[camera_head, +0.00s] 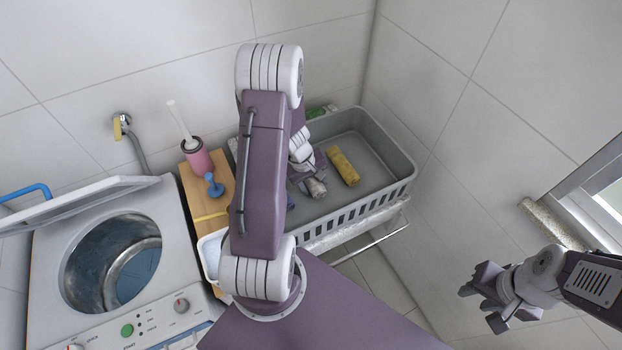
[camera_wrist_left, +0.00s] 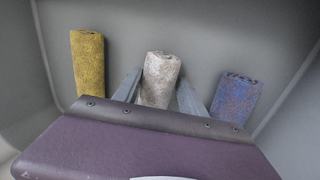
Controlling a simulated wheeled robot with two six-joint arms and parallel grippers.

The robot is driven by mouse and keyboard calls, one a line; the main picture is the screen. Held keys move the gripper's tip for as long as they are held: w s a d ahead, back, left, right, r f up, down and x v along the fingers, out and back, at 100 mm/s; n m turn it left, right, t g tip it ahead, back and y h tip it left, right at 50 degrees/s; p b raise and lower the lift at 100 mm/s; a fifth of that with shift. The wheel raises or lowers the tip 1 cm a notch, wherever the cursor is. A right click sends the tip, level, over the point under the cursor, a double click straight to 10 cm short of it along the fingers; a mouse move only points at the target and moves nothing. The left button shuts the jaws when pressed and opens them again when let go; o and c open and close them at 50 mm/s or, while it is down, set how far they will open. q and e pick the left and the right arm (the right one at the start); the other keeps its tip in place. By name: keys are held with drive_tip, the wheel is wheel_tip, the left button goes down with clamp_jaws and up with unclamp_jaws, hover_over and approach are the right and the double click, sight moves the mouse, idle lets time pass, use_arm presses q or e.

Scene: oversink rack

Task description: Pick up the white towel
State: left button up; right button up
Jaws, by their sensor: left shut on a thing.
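The white towel (camera_wrist_left: 160,72) is a rolled cloth standing out between the two fingers of my left gripper (camera_wrist_left: 158,90) in the left wrist view. The fingers are shut on it, one on each side. In the head view the towel's end (camera_head: 316,188) shows below my left gripper (camera_head: 306,176), inside the grey basket (camera_head: 388,200). My left arm hides much of the basket's left part. My right gripper (camera_head: 481,303) is open and empty at the lower right, away from the basket.
A yellow towel roll (camera_head: 343,166) lies right of the white one in the head view. A blue-purple roll (camera_wrist_left: 236,98) lies on the other side. A wooden board (camera_head: 205,200) with a pink brush holder (camera_head: 198,158) and a washing machine (camera_head: 110,262) stand left. Tiled walls close off the back and right.

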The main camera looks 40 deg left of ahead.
use_arm(q)
drive_tip(key=p+v, duration=0.1)
drive_tip(key=v, duration=0.2)
drive_tip(key=w+p+v, duration=0.1)
drive_tip(key=p+v, duration=0.1)
drive_tip(key=v, duration=0.1)
drive_tip(key=w+d+p+v, duration=0.1)
drive_tip(key=v, duration=0.2)
drive_tip(key=shift+s+d+r, duration=0.1)
drive_tip(key=shift+r, duration=0.6)
